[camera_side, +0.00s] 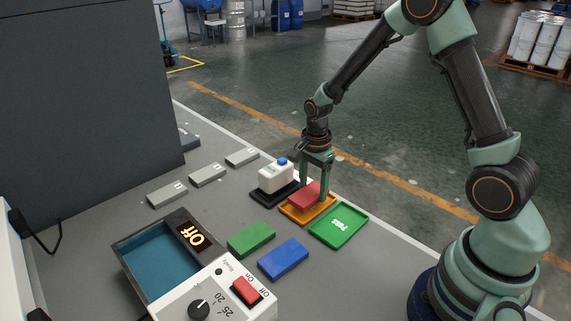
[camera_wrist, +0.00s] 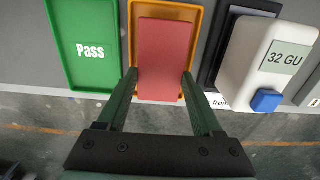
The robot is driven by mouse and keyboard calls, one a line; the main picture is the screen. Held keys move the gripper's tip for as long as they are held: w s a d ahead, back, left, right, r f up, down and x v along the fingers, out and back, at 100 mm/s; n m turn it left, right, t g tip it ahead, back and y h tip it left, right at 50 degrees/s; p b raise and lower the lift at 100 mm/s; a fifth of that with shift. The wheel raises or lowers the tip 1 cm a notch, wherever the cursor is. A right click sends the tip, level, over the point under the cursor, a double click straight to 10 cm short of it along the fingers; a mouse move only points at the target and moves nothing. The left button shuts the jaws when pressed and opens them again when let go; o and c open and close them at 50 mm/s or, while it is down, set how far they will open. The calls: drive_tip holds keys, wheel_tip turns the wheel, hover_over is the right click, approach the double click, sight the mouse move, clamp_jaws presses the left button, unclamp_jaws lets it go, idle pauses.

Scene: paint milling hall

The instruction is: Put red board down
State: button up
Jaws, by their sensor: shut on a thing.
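The red board (camera_side: 305,194) is between the fingers of my gripper (camera_side: 316,178), over the orange tray (camera_side: 322,213). In the wrist view the red board (camera_wrist: 164,55) lies within the outline of the orange tray (camera_wrist: 132,8), lengthwise along it. My gripper (camera_wrist: 160,80) is shut on the board's near end. In the side view the board looks slightly tilted. I cannot tell whether it touches the tray floor.
A green "Pass" tray (camera_side: 339,226) is beside the orange tray. A white meter (camera_side: 275,176) reading "32 GU" stands on a black base on the other side. Green (camera_side: 251,239) and blue (camera_side: 283,259) boards lie nearer, beside the control box (camera_side: 215,292). Several grey blocks lie left.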

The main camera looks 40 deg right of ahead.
drive_tip(key=shift+f, duration=0.35)
drive_tip(key=shift+f, duration=0.4)
drive_tip(key=shift+f, duration=0.2)
drive_tip(key=o, duration=1.5)
wheel_tip(320, 180, up, 13)
wheel_tip(320, 180, up, 8)
drive_tip(key=n+t, duration=0.2)
drive_tip(key=n, duration=0.5)
hover_over(313, 191)
drive_tip(key=s+a, duration=0.3)
drive_tip(key=s, duration=0.1)
drive_tip(key=shift+s+a+r+n+t, duration=0.35)
drive_tip(key=shift+s+r+n+t, duration=0.2)
drive_tip(key=shift+s+n, duration=1)
drive_tip(key=shift+s+a+r+n+t, duration=0.45)
drive_tip(key=shift+s+n+t, duration=0.35)
drive_tip(key=shift+n, duration=1.3)
drive_tip(key=shift+s+a+r+n+t, duration=0.3)
drive_tip(key=shift+s+r+n+t, duration=0.2)
drive_tip(key=shift+s+n, duration=1.1)
drive_tip(key=shift+w+r+n, duration=0.1)
drive_tip(key=shift+w+n, duration=0.15)
drive_tip(key=shift+w, duration=0.05)
